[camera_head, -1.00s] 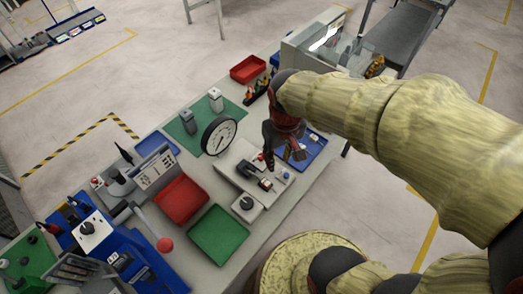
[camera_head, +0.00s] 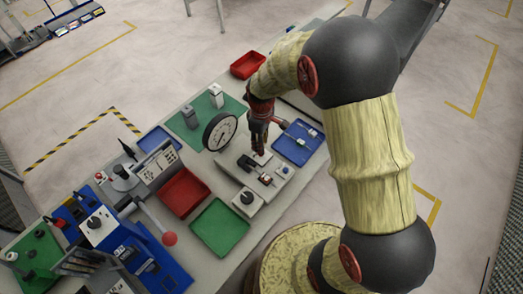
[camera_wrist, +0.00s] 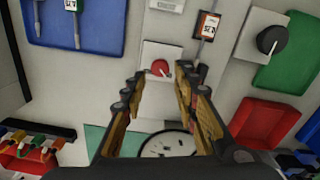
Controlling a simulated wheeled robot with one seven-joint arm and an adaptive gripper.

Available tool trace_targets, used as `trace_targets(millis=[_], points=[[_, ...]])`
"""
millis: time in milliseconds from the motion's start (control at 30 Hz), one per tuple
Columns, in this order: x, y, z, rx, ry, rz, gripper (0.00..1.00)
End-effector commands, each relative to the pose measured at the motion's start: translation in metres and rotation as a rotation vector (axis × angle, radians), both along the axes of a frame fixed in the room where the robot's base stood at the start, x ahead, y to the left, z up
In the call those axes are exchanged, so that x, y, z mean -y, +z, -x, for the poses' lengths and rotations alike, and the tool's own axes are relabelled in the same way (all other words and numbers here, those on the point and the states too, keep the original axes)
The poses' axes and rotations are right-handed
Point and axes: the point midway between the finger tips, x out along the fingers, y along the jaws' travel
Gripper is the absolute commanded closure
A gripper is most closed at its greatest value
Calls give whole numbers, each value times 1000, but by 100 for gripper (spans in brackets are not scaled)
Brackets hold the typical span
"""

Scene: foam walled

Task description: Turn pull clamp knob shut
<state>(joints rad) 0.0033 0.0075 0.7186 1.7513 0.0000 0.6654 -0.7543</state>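In the wrist view a red round knob (camera_wrist: 160,68) with a pale pointer mark sits on a white square plate (camera_wrist: 150,50). My gripper (camera_wrist: 158,75) is open, its two fingers spread on either side of the knob's place in the picture. I cannot tell whether they touch it. In the head view my gripper (camera_head: 260,152) points down over the far end of the grey fixture (camera_head: 228,161), hiding the red knob. A black knob on a grey box (camera_wrist: 272,39) is at the upper right in the wrist view; it also shows in the head view (camera_head: 246,197).
A round dial gauge (camera_head: 220,132) stands close left of my gripper. A blue tray (camera_head: 298,143) lies to the right. A red tray (camera_head: 183,192) and a green tray (camera_head: 219,228) lie to the left and front.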

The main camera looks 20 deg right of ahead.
Motion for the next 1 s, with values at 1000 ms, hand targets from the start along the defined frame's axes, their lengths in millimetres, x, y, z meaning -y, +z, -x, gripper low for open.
trace_targets(millis=[1000], points=[[0,-56,0,1,-2,0,86]])
